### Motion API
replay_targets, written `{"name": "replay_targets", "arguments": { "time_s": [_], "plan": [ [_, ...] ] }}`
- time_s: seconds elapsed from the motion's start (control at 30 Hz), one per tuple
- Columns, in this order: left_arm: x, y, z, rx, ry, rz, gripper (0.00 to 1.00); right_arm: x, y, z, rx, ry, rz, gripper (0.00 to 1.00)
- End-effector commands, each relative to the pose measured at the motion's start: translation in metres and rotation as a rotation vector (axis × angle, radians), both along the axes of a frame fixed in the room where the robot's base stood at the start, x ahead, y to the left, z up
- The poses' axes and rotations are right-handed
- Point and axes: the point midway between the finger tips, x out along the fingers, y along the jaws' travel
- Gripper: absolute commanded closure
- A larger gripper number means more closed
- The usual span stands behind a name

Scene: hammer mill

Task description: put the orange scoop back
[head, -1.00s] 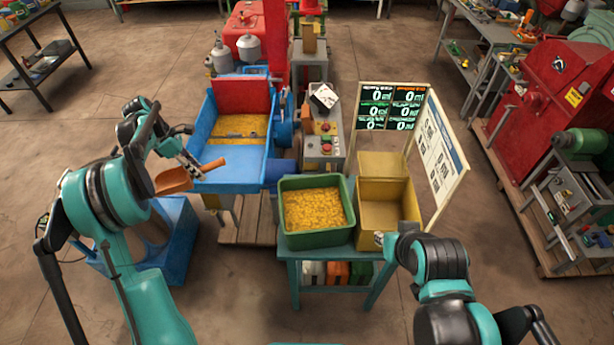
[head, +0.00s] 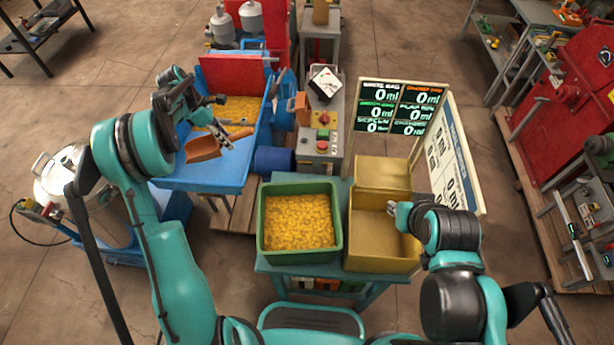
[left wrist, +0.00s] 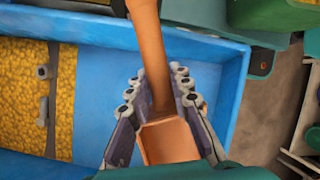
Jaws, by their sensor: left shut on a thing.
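The orange scoop (head: 203,148) is in my left gripper (head: 220,133), above the near part of the blue feed tray (head: 205,173). In the left wrist view the scoop's handle (left wrist: 150,45) runs up past the fingertips, and its bowl (left wrist: 168,141) lies between the two fingers. My left gripper (left wrist: 157,88) is shut on the scoop near where handle and bowl meet. The scoop looks empty. My right gripper (head: 396,211) is over the yellow bin (head: 375,257); its fingers are too small to read.
A green bin (head: 300,258) full of yellow grain stands beside the yellow bin on a teal table. A control box (head: 322,140) stands behind them. A scoreboard (head: 447,160) is at the right. Grain (left wrist: 18,90) and a metal bar (left wrist: 43,110) lie in the blue tray.

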Motion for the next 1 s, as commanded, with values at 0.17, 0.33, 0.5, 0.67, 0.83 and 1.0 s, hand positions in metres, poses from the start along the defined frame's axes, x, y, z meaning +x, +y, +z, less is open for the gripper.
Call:
{"name": "replay_targets", "arguments": {
  "time_s": [0.17, 0.33, 0.5, 0.67, 0.83, 1.0],
  "plan": [
    [-0.005, -0.053, 0.001, 0.000, 0.000, -0.005, 1.00, 0.000, 0.000, 0.001, 0.000, 0.000, 0.000, 0.74],
    [-0.010, -0.102, 0.001, 0.001, 0.000, -0.007, 1.00, 0.000, 0.000, 0.003, 0.000, 0.000, 0.000, 0.74],
    [-0.014, -0.150, 0.002, 0.000, 0.000, -0.005, 1.00, 0.000, 0.000, 0.005, 0.000, 0.000, 0.000, 0.74],
    [-0.018, -0.195, 0.002, 0.000, 0.000, -0.005, 1.00, 0.000, 0.000, 0.008, 0.000, 0.000, 0.000, 0.74],
    [-0.022, -0.238, 0.002, 0.001, 0.001, -0.005, 1.00, 0.000, 0.000, 0.011, 0.000, 0.000, 0.000, 0.74],
    [-0.025, -0.274, 0.002, 0.000, -0.001, -0.004, 1.00, 0.000, 0.000, 0.013, 0.000, 0.000, 0.000, 0.74]
  ]
}}
